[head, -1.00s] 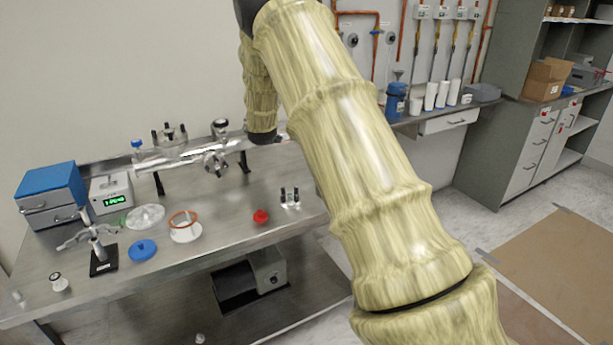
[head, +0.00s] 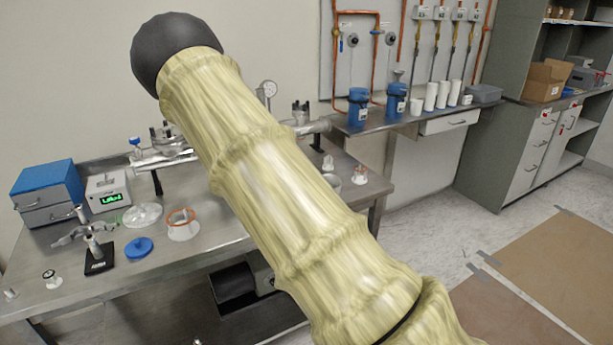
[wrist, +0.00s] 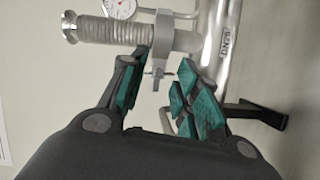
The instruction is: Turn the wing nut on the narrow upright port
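In the wrist view a grey clamp (wrist: 178,41) sits around the joint between a ribbed metal bellows (wrist: 112,30) and a shiny tube marked DN25 (wrist: 222,38). A small wing nut (wrist: 158,73) hangs on a screw below the clamp. My gripper (wrist: 164,58) is open, its teal-padded fingers on either side of the wing nut in the picture. I cannot tell whether either finger touches it. In the head view my arm covers the middle of the metal vacuum line (head: 165,157) and hides my gripper and the clamp.
A round gauge (wrist: 120,8) stands close beside the bellows and shows in the head view (head: 268,89). The steel table (head: 120,270) holds a blue box (head: 45,185), a small readout unit (head: 108,190), a blue disc (head: 139,247) and a black-based stand (head: 98,256).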

